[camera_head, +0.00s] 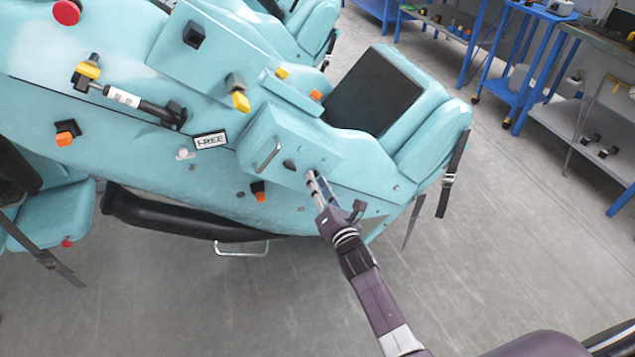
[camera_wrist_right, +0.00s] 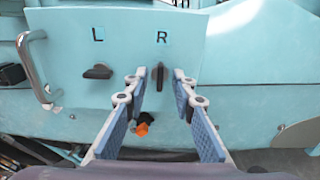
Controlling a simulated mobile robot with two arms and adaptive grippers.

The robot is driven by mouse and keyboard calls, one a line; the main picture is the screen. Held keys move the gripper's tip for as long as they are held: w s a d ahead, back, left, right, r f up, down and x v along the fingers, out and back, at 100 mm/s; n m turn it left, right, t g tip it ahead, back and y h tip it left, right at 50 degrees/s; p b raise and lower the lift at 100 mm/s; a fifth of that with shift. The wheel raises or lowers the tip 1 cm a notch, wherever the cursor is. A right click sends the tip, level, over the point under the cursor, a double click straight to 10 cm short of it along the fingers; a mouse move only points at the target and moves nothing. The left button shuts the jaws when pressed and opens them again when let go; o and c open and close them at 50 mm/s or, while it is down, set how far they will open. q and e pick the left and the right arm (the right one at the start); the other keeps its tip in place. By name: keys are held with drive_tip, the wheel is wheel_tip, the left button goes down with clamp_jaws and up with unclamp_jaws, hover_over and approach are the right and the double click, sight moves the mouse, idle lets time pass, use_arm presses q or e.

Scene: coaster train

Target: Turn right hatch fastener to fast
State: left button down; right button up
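The right hatch fastener (camera_wrist_right: 160,75) is a small dark knob below the letter R in the right wrist view. Its handle stands upright. The left hatch fastener (camera_wrist_right: 97,72), below the letter L, lies level; it also shows in the head view (camera_head: 289,165). Both sit on a light-blue hatch (camera_wrist_right: 75,42) with a metal handle (camera_wrist_right: 34,68) at its left. My right gripper (camera_head: 317,178) is at the hatch. In the right wrist view its blue-padded fingers are apart, one on each side of the right fastener, with visible gaps. My left gripper is out of view.
The hatch is on a light-blue coaster car with a dark seat (camera_head: 375,90). A FREE sign (camera_head: 210,140), a black strut (camera_head: 130,100) and orange-and-black knobs (camera_head: 258,191) are nearby. Blue workbenches (camera_head: 590,100) stand at the right. Grey floor (camera_head: 520,220) is clear between.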

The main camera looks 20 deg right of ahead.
drive_tip(key=shift+w, duration=0.1)
clamp_jaws()
drive_tip(key=shift+m, duration=0.3)
drive_tip(key=shift+f+m+p, duration=0.1)
drive_tip(key=shift+m+p, duration=0.2)
drive_tip(key=shift+m, duration=8.3)
unclamp_jaws()
